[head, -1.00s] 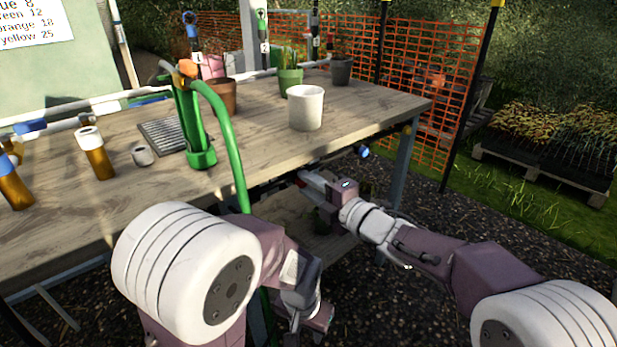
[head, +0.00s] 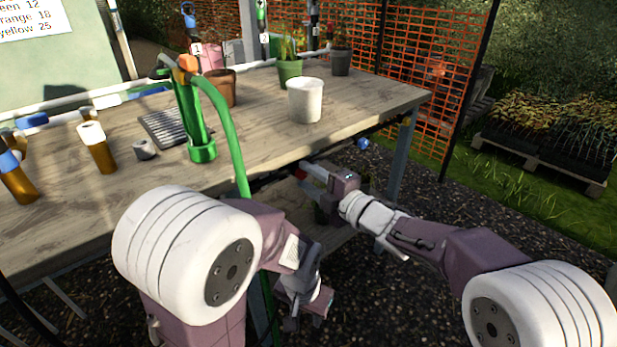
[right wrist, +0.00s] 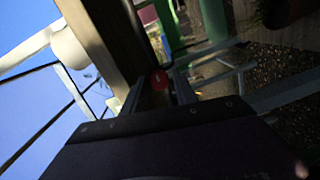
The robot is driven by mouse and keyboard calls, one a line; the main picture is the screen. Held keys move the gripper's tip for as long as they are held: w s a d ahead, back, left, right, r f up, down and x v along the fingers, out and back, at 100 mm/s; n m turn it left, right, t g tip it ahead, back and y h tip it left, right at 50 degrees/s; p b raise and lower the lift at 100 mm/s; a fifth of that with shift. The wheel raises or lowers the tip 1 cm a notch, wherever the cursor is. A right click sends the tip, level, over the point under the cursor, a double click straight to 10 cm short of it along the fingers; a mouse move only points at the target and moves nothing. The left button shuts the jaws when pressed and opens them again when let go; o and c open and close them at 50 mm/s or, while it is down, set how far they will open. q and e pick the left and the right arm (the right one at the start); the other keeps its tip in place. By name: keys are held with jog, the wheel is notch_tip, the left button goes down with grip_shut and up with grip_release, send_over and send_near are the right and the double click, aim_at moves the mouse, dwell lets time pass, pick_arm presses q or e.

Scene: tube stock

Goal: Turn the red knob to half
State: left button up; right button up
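The red knob (head: 301,173) shows as a small red spot under the table's front edge in the head view. The right wrist view shows the red knob (right wrist: 159,80) as a round red shape with a pale mark, in the gap between my fingers. My right gripper (head: 312,174) reaches in under the table edge at the knob. In the right wrist view my right gripper (right wrist: 157,92) is open, its fingers apart on either side of the knob, with no clear contact. My left gripper (head: 312,308) hangs low in front of the table; its fingers are too unclear to judge.
A blue knob (head: 363,144) sits under the table edge farther right. The wooden table (head: 260,135) carries a white pot (head: 305,100), other pots and tubes. A green hose (head: 232,120) drops over the front edge beside my left arm. A table leg (head: 403,155) stands right.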

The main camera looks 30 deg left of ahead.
jog(key=shift+o, duration=0.7)
jog(key=shift+d+r, duration=0.1)
jog(key=shift+d, duration=0.2)
jog(key=v, duration=0.8)
jog(key=shift+d, duration=0.2)
jog(key=shift+s, duration=0.15)
